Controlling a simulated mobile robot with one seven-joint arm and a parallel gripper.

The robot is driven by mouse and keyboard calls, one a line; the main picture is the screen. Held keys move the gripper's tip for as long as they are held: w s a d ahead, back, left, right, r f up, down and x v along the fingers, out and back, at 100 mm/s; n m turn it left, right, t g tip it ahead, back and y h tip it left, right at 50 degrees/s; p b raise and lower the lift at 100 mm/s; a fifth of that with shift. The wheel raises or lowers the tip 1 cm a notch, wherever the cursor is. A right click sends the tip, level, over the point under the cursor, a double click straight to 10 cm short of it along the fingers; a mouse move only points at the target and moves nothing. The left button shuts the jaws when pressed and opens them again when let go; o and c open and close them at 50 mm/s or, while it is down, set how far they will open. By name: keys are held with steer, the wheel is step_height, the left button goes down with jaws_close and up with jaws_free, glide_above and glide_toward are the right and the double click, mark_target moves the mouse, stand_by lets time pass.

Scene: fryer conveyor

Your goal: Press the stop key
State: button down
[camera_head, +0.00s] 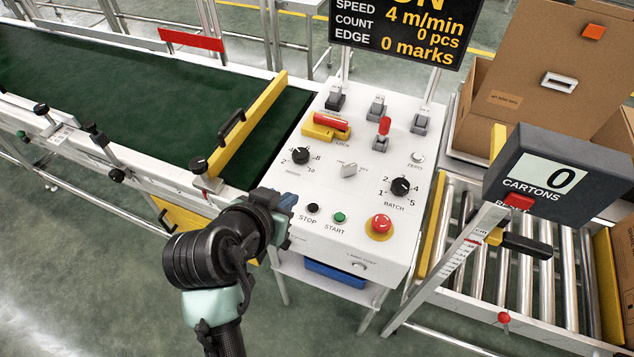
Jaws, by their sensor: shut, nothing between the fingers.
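The stop key (313,208) is a small black round button on the white control panel (330,240), with the label STOP below it. The green start key (339,217) is just to its right. My gripper (289,203) is at the panel's left edge, close to the left of the stop key. Its fingertips are small and partly hidden by my wrist, and it looks shut and empty. I cannot tell how high it is above the panel. The stop key itself is not covered.
A red emergency button (381,224) on a yellow base and a black batch knob (400,187) lie to the right. A speed knob (300,156), a red-handled lock (327,124) and levers stand further back. A green conveyor (130,90) with a yellow guide bar (245,128) runs left.

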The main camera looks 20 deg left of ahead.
steer(key=shift+s+d+r+g+h+p, duration=0.3)
steer(key=shift+s+p, duration=0.25)
steer(key=shift+p, duration=0.3)
glide_above(313, 207)
steer(key=s, duration=0.2)
step_height(313, 207, down, 7)
steer(key=shift+w+a+f, duration=0.1)
steer(key=shift+w+a, duration=0.05)
step_height(313, 207, down, 2)
steer(key=shift+f, duration=0.8)
